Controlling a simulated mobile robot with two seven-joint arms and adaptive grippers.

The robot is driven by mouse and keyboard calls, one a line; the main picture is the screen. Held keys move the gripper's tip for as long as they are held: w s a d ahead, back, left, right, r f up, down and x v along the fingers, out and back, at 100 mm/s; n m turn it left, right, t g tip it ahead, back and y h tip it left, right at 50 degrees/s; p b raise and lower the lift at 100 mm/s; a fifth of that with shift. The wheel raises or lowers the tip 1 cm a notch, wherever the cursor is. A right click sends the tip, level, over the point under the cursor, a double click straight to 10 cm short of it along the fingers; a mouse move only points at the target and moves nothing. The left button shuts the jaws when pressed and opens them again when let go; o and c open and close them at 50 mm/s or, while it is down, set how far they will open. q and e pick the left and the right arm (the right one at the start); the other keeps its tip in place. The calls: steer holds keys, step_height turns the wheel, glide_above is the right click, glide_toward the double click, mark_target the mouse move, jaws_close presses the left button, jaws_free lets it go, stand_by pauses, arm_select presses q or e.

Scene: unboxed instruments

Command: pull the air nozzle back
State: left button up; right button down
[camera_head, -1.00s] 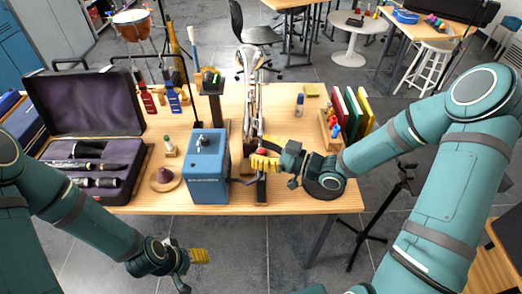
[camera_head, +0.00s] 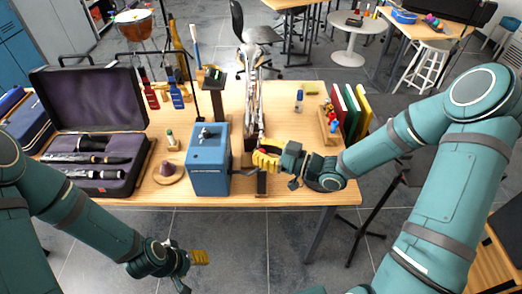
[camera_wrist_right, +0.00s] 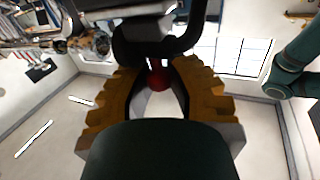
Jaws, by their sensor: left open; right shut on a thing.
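A blue box-shaped unit (camera_head: 208,165) with a small fitting on top stands near the table's front edge. A thin dark arm (camera_head: 245,172) runs from its right side towards my right gripper (camera_head: 266,160). The right gripper's yellow fingers are closed just right of the unit. In the right wrist view a red ball-like knob (camera_wrist_right: 159,78) sits between the fingertips, below a dark curved part (camera_wrist_right: 158,42). The fingers hide much of what they hold, and I cannot tell for certain that it is the air nozzle. My left gripper (camera_head: 200,257) hangs empty in front of the table.
An open instrument case (camera_head: 142,170) lies on the left of the table (camera_head: 300,170). Left of the unit are a round wooden stand (camera_head: 168,174) and a small bottle (camera_head: 172,140). Behind my right gripper stands a tall metal instrument (camera_head: 252,105). Books (camera_head: 350,112) stand at the right.

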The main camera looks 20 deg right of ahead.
steer(key=shift+s+a, duration=0.15)
steer(key=c, duration=0.9)
jaws_free()
steer(key=shift+s+r, duration=0.1)
steer(key=shift+d, duration=0.2)
steer(key=shift+s+d, duration=0.2)
steer(key=shift+d, duration=0.05)
steer(key=v, duration=1.1)
steer(key=shift+d, duration=0.1)
